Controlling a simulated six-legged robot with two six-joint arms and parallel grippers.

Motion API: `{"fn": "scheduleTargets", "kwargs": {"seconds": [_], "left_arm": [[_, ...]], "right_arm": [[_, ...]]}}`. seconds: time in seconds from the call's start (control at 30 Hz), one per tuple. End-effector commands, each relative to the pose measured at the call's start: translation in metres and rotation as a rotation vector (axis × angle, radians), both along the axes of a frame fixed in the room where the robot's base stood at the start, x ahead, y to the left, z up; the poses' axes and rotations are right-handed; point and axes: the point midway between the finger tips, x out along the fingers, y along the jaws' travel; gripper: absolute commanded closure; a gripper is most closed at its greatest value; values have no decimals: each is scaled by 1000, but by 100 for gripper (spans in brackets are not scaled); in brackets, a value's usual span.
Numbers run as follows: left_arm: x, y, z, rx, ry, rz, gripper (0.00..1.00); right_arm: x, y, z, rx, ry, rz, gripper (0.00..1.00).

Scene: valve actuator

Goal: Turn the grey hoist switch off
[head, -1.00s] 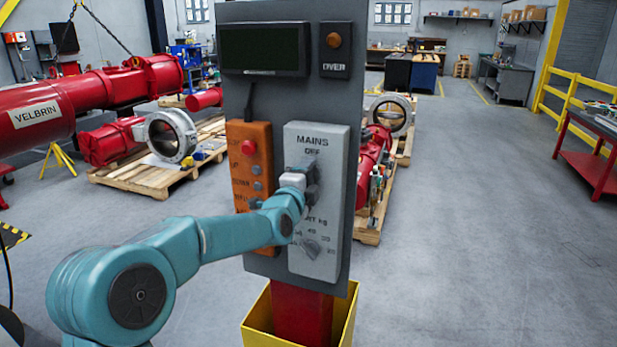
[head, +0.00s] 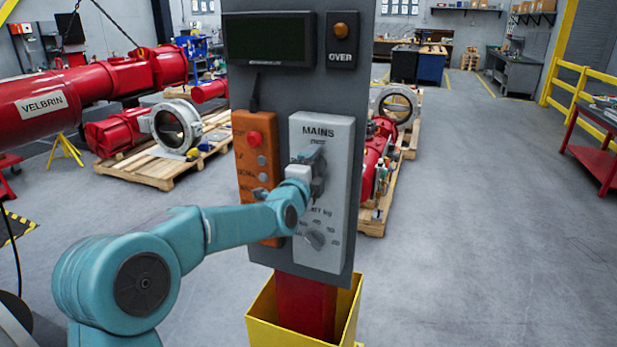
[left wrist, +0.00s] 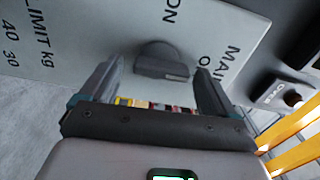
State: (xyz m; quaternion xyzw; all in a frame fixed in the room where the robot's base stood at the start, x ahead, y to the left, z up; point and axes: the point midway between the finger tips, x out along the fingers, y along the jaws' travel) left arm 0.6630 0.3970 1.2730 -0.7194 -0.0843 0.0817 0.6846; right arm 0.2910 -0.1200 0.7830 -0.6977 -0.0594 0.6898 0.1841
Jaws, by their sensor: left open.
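The light grey box marked MAINS (head: 335,215) is fixed to the dark panel in the head view. Its grey rotary switch (left wrist: 163,60) shows clearly in the left wrist view, with its bar grip lying roughly across the picture. ON is printed near it, and another label starting with O is partly hidden by a finger. My left gripper (left wrist: 158,80) is open, with one finger on each side of the switch in the picture; I cannot tell if they touch it. In the head view my left gripper (head: 315,176) covers much of the switch. My right gripper is not in view.
A lower dial (head: 314,240) with kg marks is on the same box. An orange button box (head: 256,215) is close on the left. A dark display (head: 268,40) and OVER lamp (head: 341,31) are above. A yellow-edged base (head: 262,318) stands below. Open floor lies right.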

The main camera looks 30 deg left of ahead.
Motion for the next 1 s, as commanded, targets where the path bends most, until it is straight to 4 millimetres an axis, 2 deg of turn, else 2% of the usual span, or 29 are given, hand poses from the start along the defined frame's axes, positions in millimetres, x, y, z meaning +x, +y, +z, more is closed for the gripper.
{"fn": "scheduleTargets", "kwargs": {"seconds": [0.17, 0.4, 0.6, 0.8, 1.0], "left_arm": [[-27, -6, -3, 1, -3, 0, 11], [-91, -22, -2, 0, -4, -1, 11], [-133, -32, -1, 1, -3, -1, 11], [-154, -38, 0, 0, -1, -1, 11], [-157, -38, 0, 1, 1, -1, 11]], "right_arm": [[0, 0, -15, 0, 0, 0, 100], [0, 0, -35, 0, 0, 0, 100], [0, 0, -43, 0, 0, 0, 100], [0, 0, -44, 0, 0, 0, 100], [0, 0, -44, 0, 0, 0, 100]]}}
